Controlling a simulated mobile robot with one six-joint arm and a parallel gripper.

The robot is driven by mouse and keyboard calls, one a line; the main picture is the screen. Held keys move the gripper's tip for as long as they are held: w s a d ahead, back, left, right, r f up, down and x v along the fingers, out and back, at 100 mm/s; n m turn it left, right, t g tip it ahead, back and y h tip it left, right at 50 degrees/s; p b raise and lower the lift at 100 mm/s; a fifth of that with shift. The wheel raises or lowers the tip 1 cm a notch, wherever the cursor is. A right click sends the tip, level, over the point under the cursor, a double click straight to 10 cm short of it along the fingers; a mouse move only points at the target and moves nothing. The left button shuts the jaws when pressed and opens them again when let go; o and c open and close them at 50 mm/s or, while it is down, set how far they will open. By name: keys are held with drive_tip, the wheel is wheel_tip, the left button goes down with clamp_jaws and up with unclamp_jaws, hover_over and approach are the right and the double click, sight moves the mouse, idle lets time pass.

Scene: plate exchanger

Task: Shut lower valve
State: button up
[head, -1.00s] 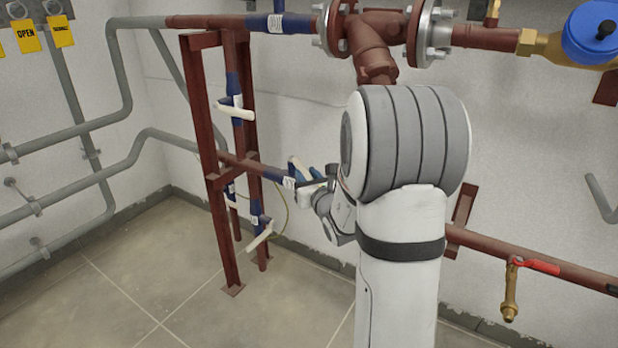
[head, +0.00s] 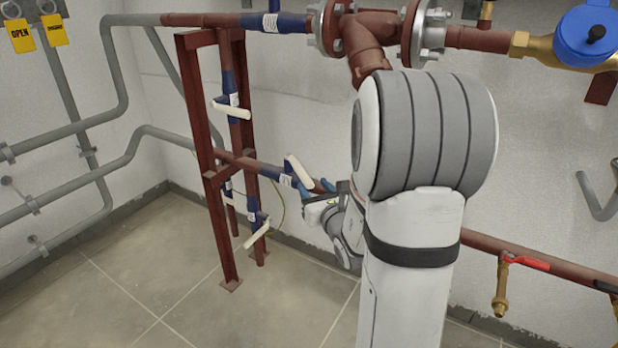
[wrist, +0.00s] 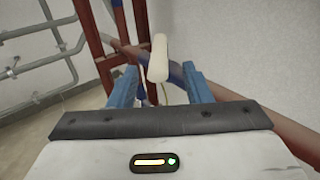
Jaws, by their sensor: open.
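A valve with a cream lever handle (head: 299,172) sits on the lower horizontal red pipe, beside a blue pipe section (head: 288,180). The handle stands out from the pipe at a slant. In the wrist view the same handle (wrist: 159,57) shows upright, ahead of and between my two blue fingers. My gripper (wrist: 159,72) is open. In the head view my gripper (head: 324,187) is just right of the handle, partly hidden by my own arm. I cannot tell whether a finger touches the handle.
Other cream-handled valves sit on the vertical pipe, one high (head: 232,108) and one low (head: 257,232). A red steel frame (head: 199,150) stands left of my gripper. A red-handled tap (head: 527,262) is on the right. The tiled floor (head: 150,275) at left is clear.

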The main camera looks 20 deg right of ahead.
drive_tip(key=shift+s, duration=0.4)
